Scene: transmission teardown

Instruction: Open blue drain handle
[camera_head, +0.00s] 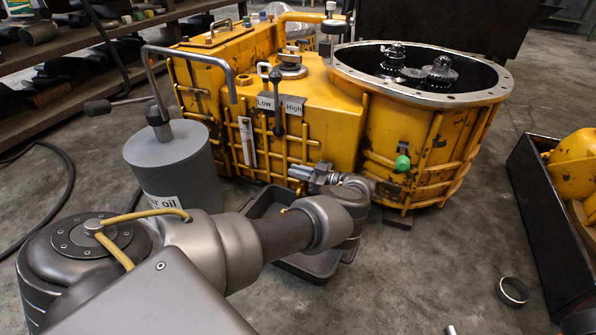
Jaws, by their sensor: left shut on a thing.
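The yellow transmission (330,100) stands on the floor, with its round open housing at the right. My left arm reaches in from the lower left. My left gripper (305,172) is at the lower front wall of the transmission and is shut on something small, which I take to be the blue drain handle. No blue shows there, as the gripper and wrist hide what is held.
A dark drain tray (312,265) lies on the floor below my left wrist. A grey gear oil can (172,160) with a pump handle stands at the left. A dark crate (535,205) with yellow parts is at the right. A metal ring (512,291) lies on the open floor.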

